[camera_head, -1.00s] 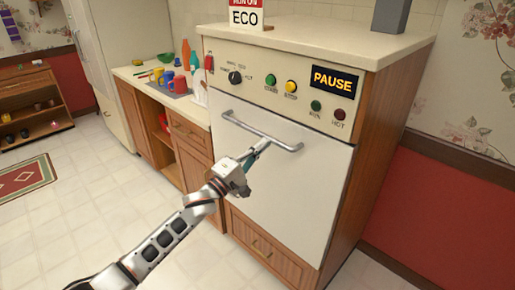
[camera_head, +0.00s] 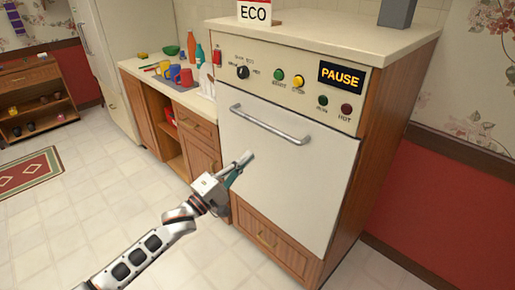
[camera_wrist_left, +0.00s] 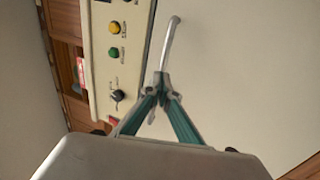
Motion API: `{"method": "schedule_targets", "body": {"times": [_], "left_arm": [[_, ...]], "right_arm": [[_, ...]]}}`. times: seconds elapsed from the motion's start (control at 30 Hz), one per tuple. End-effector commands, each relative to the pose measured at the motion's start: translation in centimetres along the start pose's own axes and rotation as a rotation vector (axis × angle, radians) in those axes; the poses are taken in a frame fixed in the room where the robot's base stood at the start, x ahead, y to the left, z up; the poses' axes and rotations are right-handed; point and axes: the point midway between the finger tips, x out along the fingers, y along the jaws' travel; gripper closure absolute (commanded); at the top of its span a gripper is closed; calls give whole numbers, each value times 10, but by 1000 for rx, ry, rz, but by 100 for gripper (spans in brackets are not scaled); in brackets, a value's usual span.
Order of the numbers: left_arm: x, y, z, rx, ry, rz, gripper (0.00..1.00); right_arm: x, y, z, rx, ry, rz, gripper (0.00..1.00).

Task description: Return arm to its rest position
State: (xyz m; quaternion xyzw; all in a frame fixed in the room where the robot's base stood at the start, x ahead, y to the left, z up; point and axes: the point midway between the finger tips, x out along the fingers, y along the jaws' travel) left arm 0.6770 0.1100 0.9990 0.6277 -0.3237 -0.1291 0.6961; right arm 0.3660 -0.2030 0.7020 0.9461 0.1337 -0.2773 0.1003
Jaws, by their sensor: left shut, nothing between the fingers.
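My left gripper (camera_head: 242,165) is in front of the lower part of the white dishwasher door (camera_head: 300,165), below its bar handle (camera_head: 268,124). The gripper is shut and empty, with its fingertips together in the left wrist view (camera_wrist_left: 161,76). In that view the handle (camera_wrist_left: 170,40) lies beyond the fingertips. In the head view the gripper is apart from the handle. The door stands upright and looks closed. My right gripper is in neither view.
The control panel (camera_head: 262,85) has several round buttons and a lit PAUSE display (camera_head: 341,76). An ECO sign (camera_head: 254,12) stands on top. A counter with mugs (camera_head: 186,77) is at the left, beside an open cabinet (camera_head: 165,130). The tiled floor (camera_head: 90,215) at the left is clear.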

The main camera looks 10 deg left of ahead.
Motion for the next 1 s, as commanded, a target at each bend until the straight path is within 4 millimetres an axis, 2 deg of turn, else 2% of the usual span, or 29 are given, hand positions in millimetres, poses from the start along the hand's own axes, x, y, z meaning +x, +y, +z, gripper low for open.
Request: {"method": "schedule_targets", "body": {"times": [0.13,0.37,0.47,0.57,0.77,1.0], "left_arm": [[-21,1,-1,1,1,-2,100],[-31,2,-1,2,2,-3,100],[-37,-6,4,35,13,-19,100],[-53,-27,12,135,43,-67,100],[-114,-87,38,483,97,-262,100],[-210,-148,70,927,29,-569,100]], "right_arm": [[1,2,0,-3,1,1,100],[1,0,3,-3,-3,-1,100],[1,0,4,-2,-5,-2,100],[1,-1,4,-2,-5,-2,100],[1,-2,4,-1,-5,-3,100],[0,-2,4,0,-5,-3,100]]}}
